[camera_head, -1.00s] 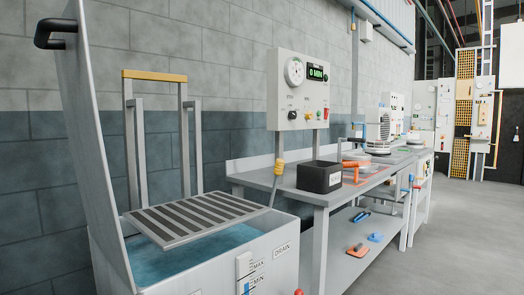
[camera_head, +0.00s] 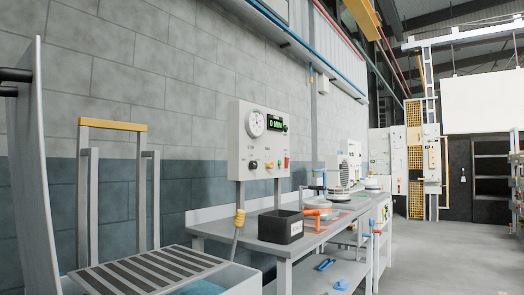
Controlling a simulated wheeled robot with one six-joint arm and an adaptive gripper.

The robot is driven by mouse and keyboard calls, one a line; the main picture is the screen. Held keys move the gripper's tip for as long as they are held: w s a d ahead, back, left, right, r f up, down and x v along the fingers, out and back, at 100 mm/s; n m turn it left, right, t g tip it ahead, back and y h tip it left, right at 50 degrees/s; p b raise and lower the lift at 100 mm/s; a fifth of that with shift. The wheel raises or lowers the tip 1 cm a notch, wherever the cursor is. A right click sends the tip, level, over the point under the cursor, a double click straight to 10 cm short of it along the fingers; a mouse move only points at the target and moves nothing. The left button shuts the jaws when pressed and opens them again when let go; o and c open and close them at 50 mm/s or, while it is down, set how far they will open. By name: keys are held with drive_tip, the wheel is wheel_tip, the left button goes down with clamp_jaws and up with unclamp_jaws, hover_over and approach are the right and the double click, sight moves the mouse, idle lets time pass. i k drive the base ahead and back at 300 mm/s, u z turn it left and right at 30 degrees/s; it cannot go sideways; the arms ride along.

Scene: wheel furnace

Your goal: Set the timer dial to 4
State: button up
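A light grey control panel (camera_head: 258,141) stands on posts at the back of the grey workbench. The round white timer dial (camera_head: 255,123) is at its upper left. Its markings are too small to read. To its right a dark display (camera_head: 276,124) shows "0 MIN" in green. My gripper is not in view.
A tank with a slatted rack (camera_head: 140,270) is at the front left, with a tall lid at the left edge. The workbench (camera_head: 205,229) carries a black bin (camera_head: 281,227) and orange-handled items. Open floor (camera_head: 440,262) lies at the right.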

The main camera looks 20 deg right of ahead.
sight(269, 165)
drive_tip(key=z, duration=1.9)
drive_tip(key=i, duration=2.5)
drive_tip(key=u, duration=2.9)
